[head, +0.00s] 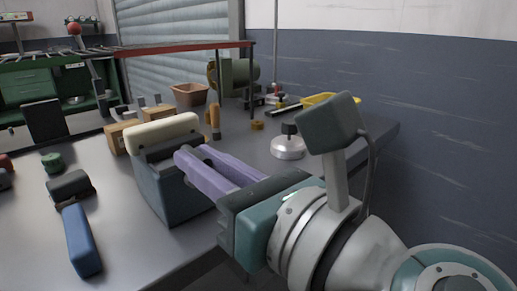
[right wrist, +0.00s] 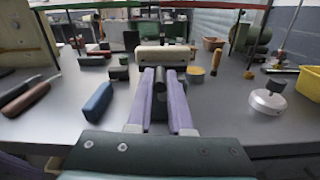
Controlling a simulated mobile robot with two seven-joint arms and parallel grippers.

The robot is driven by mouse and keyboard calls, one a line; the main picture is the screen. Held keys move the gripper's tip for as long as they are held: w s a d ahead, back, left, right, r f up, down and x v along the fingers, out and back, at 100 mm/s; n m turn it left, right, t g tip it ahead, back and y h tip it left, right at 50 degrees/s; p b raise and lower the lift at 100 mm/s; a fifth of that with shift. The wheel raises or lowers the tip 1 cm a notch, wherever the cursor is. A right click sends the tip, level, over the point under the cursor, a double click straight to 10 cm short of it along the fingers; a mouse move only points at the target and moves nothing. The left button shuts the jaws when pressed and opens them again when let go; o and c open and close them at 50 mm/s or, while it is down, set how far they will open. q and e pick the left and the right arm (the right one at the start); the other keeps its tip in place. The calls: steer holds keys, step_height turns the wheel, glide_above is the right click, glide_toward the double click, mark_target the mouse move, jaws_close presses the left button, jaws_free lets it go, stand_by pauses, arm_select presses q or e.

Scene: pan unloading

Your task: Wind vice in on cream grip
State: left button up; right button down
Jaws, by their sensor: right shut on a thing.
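The vice (head: 168,190) is a dark blue-grey block standing near the front edge of the grey bench. The cream grip (head: 162,132) lies lengthwise along its top; how tightly the jaws meet it cannot be told. It also shows in the right wrist view (right wrist: 165,54), just beyond my fingertips. My right gripper (head: 193,153) has long purple fingers reaching to the near face of the vice. In the right wrist view they close around a dark round handle end (right wrist: 160,84) of the vice, mostly hidden between them.
A blue-handled tool (head: 82,240) lies left of the vice. A silver weight-like pot (head: 288,148) with a black knob stands to the right. A yellow tray (head: 328,99), a terracotta bin (head: 190,94) and an orange-handled tool (head: 215,118) are farther back. Bare bench lies between them.

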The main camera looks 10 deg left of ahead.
steer(key=w+m, duration=0.1)
steer(key=m, duration=0.2)
steer(key=w+d+f+m+p, duration=0.1)
steer(key=m, duration=0.3)
steer(key=w+d+m+p, duration=0.1)
steer(key=m, duration=0.3)
steer(key=shift+d+f, duration=0.2)
steer(key=shift+f, duration=0.05)
steer(key=m, duration=0.2)
steer(key=f+m, duration=0.1)
steer(key=shift+w+d+f+m, duration=0.1)
steer(key=shift+w+d+m, duration=0.15)
steer(key=shift+m, duration=0.15)
steer(key=m, duration=0.1)
steer(key=f+m, duration=0.1)
steer(key=shift+w+m, duration=0.1)
steer(key=shift+m, duration=0.2)
steer(key=m, duration=0.1)
steer(key=f+m, duration=0.1)
steer(key=m, duration=0.1)
steer(key=shift+f, duration=0.15)
steer(key=shift+a+f+m, duration=0.1)
steer(key=shift+f+m, duration=0.15)
steer(key=shift+m, duration=0.6)
steer(key=shift+f+m, duration=0.2)
steer(key=shift+m, duration=0.65)
